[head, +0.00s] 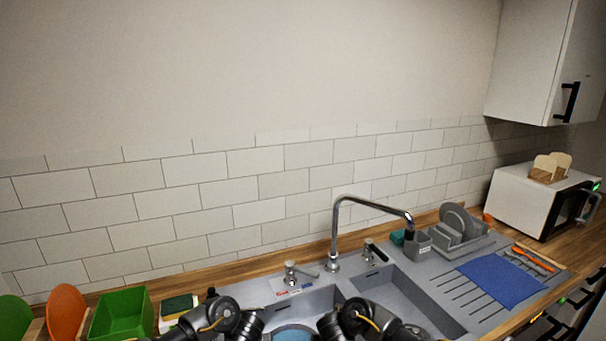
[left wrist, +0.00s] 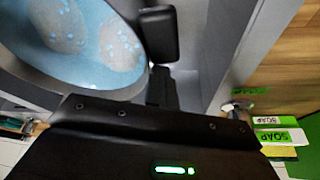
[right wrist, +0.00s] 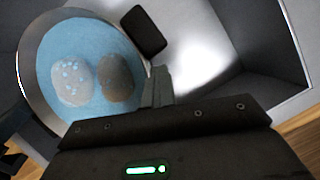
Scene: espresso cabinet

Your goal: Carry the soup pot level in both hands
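The soup pot (head: 292,335) shows only in part at the bottom of the head view, over the left sink basin, between my two wrists. Its round inside is light blue with two roundish lumps. It fills the upper left of the left wrist view (left wrist: 75,78) and of the right wrist view (right wrist: 60,40), where a metal rim shows. My left gripper (left wrist: 160,68) is at one side of the pot, close to its rim. My right gripper (right wrist: 151,62) is at the other side, also close. I cannot make out the handles or whether the fingers close on them.
The sink (head: 410,297) has a tall faucet (head: 337,225) behind the pot. A dish rack (head: 462,232) and a blue mat (head: 500,282) lie to the right. A green bin (head: 122,316) and a sponge (head: 180,305) are at the left. A microwave (head: 535,200) stands far right.

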